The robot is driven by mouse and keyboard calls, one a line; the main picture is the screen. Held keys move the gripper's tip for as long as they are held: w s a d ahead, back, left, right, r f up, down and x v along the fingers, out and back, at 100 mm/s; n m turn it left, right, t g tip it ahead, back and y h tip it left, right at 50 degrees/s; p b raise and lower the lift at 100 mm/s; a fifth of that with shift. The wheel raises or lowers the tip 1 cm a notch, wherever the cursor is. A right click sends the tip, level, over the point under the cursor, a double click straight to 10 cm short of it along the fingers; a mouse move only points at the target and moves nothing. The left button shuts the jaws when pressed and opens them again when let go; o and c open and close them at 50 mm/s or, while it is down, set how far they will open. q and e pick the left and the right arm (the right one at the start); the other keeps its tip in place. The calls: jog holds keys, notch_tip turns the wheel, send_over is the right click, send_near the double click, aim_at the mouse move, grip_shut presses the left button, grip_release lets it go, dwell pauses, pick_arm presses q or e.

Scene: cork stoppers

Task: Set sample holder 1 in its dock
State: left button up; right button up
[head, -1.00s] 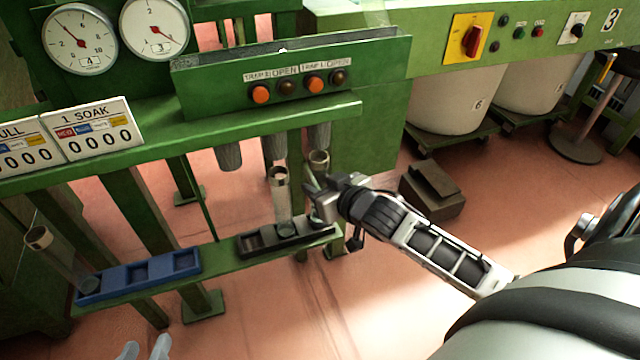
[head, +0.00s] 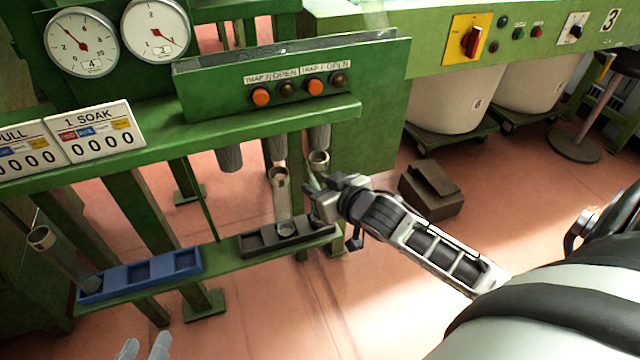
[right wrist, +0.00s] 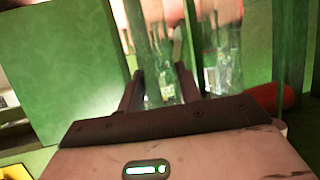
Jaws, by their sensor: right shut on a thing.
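My right gripper (head: 314,192) is shut on a clear tube-shaped sample holder with a metal collar (head: 319,160), held upright under the green machine. The clear holder (right wrist: 162,88) also shows between the fingers in the right wrist view. Another clear holder (head: 281,196) stands in the black dock (head: 262,243), just left of the gripper. A third clear holder (head: 62,262) leans at the left end of the blue dock (head: 140,273). Labels on the holders are not readable, and the held one's lower end is hidden by the gripper. My left gripper (head: 143,350) shows only pale, parted fingertips at the bottom edge.
A green shelf edge (head: 180,135) with grey cylinders (head: 229,158) beneath hangs over the docks. The rail carrying both docks is narrow. A brown box (head: 432,190) and white bins (head: 448,100) stand on the floor to the right.

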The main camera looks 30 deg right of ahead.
pick_arm(q)
jog(key=shift+f, duration=0.25)
pick_arm(e)
jog(key=shift+f, duration=0.55)
jog(key=o, duration=1.1)
jog(key=shift+c, duration=0.2)
pick_arm(q)
jog(key=shift+f, duration=0.1)
jog(key=a+f+g+p, duration=0.1)
jog(key=p, duration=0.1)
jog(key=s+a+f+g+y+p, duration=0.1)
jog(key=p, duration=0.1)
jog(key=shift+f, duration=0.35)
pick_arm(e)
jog(key=v, duration=1.6)
